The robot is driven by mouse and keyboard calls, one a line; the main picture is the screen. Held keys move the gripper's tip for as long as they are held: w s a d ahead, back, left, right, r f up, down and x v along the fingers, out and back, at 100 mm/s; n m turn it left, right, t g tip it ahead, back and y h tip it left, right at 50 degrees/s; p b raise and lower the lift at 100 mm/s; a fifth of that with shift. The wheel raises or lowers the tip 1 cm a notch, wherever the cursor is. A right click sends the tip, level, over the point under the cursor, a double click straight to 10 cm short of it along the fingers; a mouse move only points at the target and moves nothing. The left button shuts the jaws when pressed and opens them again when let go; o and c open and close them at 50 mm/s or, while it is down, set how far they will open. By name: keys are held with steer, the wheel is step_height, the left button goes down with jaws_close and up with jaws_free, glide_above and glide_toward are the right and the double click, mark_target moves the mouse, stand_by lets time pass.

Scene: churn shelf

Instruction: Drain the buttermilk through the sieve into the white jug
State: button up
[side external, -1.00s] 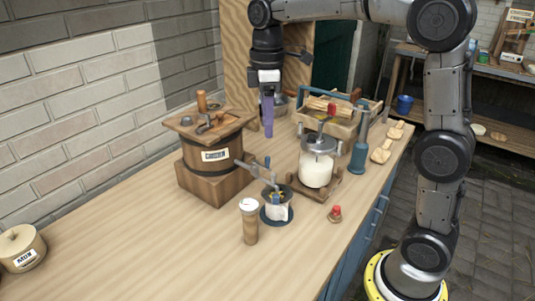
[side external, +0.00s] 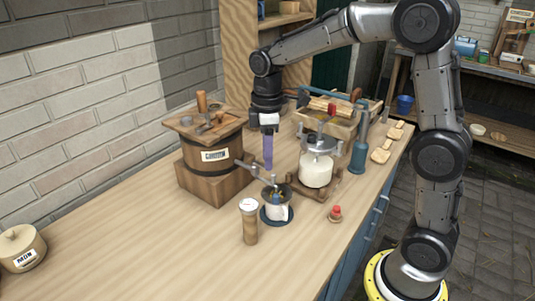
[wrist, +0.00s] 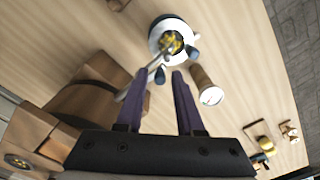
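A small white jug (side external: 275,213) stands on a dark blue round base, in front of the wooden churn (side external: 223,153). What looks like the sieve (wrist: 174,40) sits in its mouth, with yellow bits inside. A grey handle or spout (side external: 257,173) slants from the jug's top toward the churn; I cannot tell which part it belongs to. My gripper (side external: 268,166) points down above the jug, just short of the grey piece. In the wrist view its purple fingers (wrist: 160,76) are apart, with nothing held between them. The buttermilk itself is not clearly visible.
A glass jar of white liquid (side external: 316,172) stands right of the jug. A wooden cylinder with a white top (side external: 249,224) stands close in front, and a red-topped knob (side external: 335,214) lies right. A wooden crate (side external: 335,120) is behind.

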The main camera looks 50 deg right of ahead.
jaws_close()
steer(key=shift+a, duration=0.1)
steer(key=shift+w+a+r+m, duration=0.1)
steer(key=shift+w+a+m, duration=0.6)
steer(key=shift+m, duration=2.25)
steer(key=shift+w+a+f+m, duration=0.1)
steer(key=shift+w+a+m, duration=0.55)
steer(key=shift+m, duration=2.25)
steer(key=shift+w+a+r+m, duration=0.1)
steer(key=shift+w+a+m, duration=0.55)
steer(key=shift+m, duration=2.3)
steer(key=shift+w+d, duration=0.1)
steer(key=shift+w, duration=0.05)
steer(key=shift+o, duration=1.3)
jaws_free()
